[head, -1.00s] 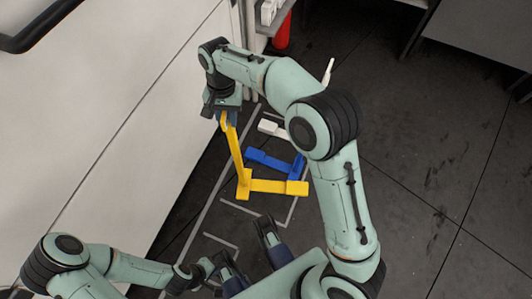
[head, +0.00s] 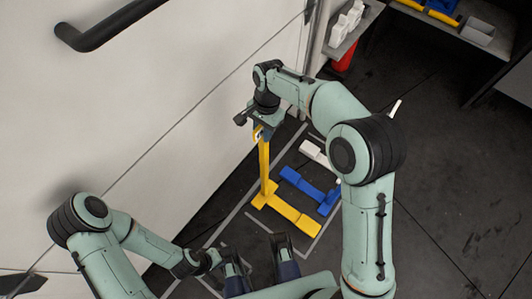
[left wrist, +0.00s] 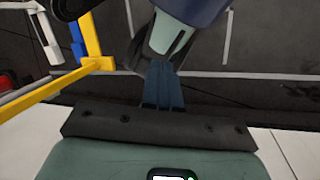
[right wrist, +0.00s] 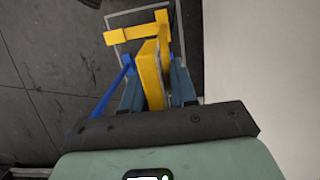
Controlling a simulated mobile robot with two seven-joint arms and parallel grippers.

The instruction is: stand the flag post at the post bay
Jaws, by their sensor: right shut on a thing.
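The yellow post (head: 264,165) stands near upright on a branched yellow foot (head: 290,217), which also shows in the right wrist view (right wrist: 140,33). I take it as the flag post. My right gripper (head: 262,130) is shut on its upper end; in the right wrist view its blue fingers (right wrist: 155,85) are on both sides of the yellow bar. The foot is at or close to the floor inside a grey outlined bay (head: 305,252); I cannot tell if it touches. My left gripper (left wrist: 163,85) is shut and empty, low at the left, apart from the post.
A blue piece (head: 305,186) and a white piece (head: 316,153) lie beyond the yellow foot. A white wall panel with a black handle (head: 110,25) is at the left. A red cylinder (head: 344,60) stands below a shelf at the back. Floor at the right is open.

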